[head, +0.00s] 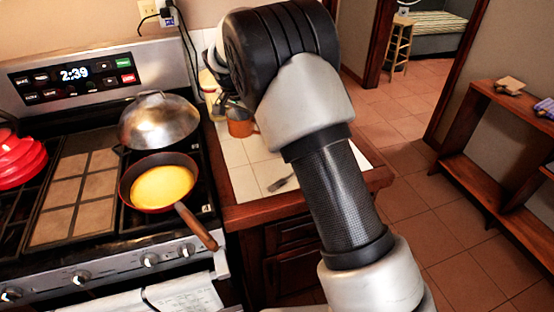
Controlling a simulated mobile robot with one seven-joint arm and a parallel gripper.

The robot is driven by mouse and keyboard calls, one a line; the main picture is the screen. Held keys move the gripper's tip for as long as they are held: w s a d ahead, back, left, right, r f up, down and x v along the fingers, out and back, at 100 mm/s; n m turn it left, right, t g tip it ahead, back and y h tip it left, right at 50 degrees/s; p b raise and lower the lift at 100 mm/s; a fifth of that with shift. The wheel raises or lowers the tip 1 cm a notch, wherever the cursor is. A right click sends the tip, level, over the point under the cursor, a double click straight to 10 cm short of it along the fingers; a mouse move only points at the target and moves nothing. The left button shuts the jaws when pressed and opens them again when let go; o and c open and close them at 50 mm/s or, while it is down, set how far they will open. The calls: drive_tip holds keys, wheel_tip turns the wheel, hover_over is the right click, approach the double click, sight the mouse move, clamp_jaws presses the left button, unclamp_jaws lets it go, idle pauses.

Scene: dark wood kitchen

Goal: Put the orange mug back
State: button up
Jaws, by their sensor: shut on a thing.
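The orange mug (240,125) is in the head view, over the white tiled counter (243,178) to the right of the stove. It looks upright, with its handle toward the right. My gripper (232,110) reaches down to the mug's rim from above and is shut on it. The fingers are small and dark here, and my arm hides part of the wrist and the counter behind. I cannot tell whether the mug's base touches the counter.
The stove on the left holds a pan of yellow food (162,187), its handle jutting toward the counter, a domed metal lid (160,122) and a red stacked pot (20,160). A fork (282,182) lies on the counter. A wooden shelf (470,172) stands right; tiled floor is open between.

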drive_tip(key=shift+n, duration=0.3)
drive_tip(key=x, duration=0.4)
drive_tip(key=s+x, duration=0.1)
drive_tip(key=x, duration=0.1)
drive_tip(key=shift+d+f, duration=0.1)
drive_tip(key=shift+d, duration=0.25)
drive_tip(key=shift+f, duration=2.05)
drive_tip(key=shift+f+b, duration=0.1)
drive_tip(key=shift+b, duration=0.2)
drive_tip(key=shift+f, duration=0.15)
drive_tip(key=o, duration=1.4)
